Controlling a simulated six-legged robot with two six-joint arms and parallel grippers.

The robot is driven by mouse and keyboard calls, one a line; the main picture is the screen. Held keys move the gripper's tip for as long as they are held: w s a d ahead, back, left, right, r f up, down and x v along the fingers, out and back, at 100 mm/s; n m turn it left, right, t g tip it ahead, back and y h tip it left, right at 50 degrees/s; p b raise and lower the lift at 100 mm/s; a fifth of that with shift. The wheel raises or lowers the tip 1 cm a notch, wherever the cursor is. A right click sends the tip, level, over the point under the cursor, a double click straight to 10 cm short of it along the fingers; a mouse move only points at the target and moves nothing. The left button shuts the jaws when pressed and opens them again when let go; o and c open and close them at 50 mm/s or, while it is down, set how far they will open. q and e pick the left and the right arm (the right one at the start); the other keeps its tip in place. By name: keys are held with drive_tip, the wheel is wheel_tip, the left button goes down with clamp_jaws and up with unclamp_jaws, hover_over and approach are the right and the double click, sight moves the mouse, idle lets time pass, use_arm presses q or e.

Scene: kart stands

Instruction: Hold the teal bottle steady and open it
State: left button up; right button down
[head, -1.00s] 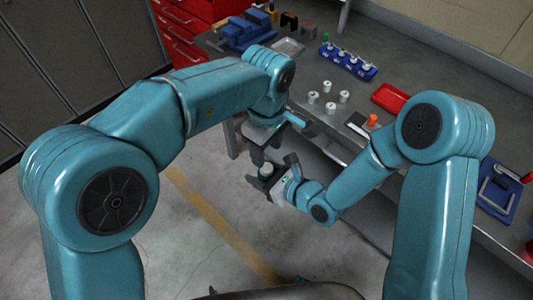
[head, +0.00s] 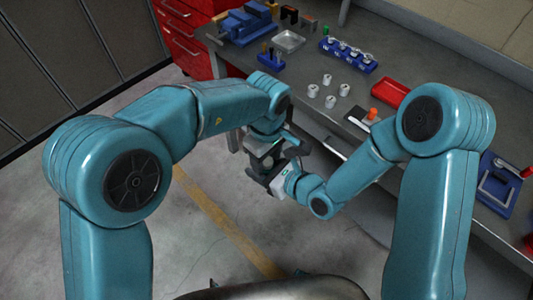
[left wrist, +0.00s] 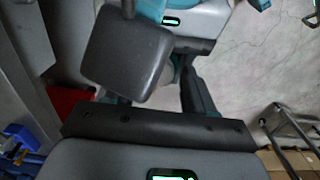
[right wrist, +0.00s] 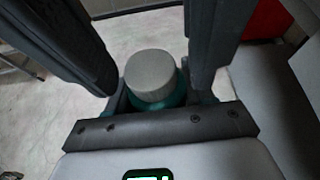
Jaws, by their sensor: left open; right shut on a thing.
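The teal bottle (right wrist: 165,103) with its grey cap (right wrist: 150,75) stands between the fingers of my right gripper (right wrist: 158,100), which is shut on its body. Dark fingers of my left gripper (right wrist: 155,50) reach in on both sides of the cap in the right wrist view, with a gap to it. In the head view my left gripper (head: 262,165) is open, just above my right gripper (head: 272,183); the two hide the bottle there. In the left wrist view a dark finger block (left wrist: 127,62) covers the middle, and I cannot make out the bottle.
The grippers are over open floor beside the grey workbench (head: 350,97). On the bench are several white cylinders (head: 327,80), a red tray (head: 390,94), a blue rack (head: 348,55) and a blue tray (head: 497,190). Red drawers (head: 180,40) stand at the back left.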

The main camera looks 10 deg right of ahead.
use_arm(q)
clamp_jaws()
drive_tip(key=shift+n, duration=1.6)
drive_tip(key=shift+o, duration=0.4)
unclamp_jaws()
drive_tip(key=shift+r, duration=0.1)
